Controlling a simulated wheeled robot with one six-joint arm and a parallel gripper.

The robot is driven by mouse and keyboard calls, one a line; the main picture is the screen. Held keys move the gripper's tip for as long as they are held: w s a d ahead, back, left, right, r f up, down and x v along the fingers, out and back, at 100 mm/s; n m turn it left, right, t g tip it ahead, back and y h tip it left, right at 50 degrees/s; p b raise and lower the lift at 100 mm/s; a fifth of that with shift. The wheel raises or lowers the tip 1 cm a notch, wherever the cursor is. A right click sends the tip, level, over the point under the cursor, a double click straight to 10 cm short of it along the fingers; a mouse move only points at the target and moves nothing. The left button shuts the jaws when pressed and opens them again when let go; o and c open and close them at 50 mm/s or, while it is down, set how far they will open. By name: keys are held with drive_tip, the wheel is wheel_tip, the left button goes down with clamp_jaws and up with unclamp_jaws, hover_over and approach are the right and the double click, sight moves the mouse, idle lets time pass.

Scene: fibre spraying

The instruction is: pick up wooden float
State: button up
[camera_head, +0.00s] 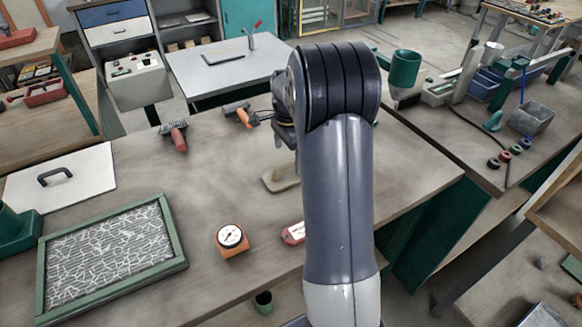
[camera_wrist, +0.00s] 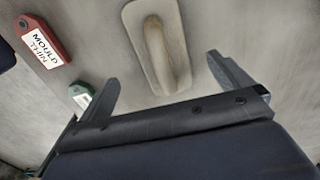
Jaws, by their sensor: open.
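The wooden float (camera_wrist: 152,45) is a pale board with rounded corners and a raised wooden handle along its middle. In the wrist view it lies flat on the table at the top centre. My gripper (camera_wrist: 165,75) is open, with one finger left of the float and one right of it, nearer the bottom of the picture. Nothing is between the fingers' bases. In the head view, part of the float (camera_head: 281,180) shows on the table just left of my arm. My arm hides the rest of it, and the fingers are hard to make out there.
A red tag reading "MOULD THIN" (camera_wrist: 40,42) and a green tag (camera_wrist: 80,94) lie left of the float. A dial gauge (camera_head: 231,238), a green-framed screen (camera_head: 110,255), a red-handled tool (camera_head: 176,136) and an orange-handled tool (camera_head: 240,115) lie on the table. Bare table surrounds the float.

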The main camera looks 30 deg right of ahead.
sight(289, 173)
drive_tip(key=f, duration=0.3)
drive_tip(key=f+p, duration=0.1)
drive_tip(key=f, duration=0.3)
drive_tip(key=shift+w+d+f, duration=0.15)
drive_tip(key=shift+d+f, duration=0.05)
drive_tip(key=shift+c, duration=0.2)
drive_tip(key=c, duration=1.1)
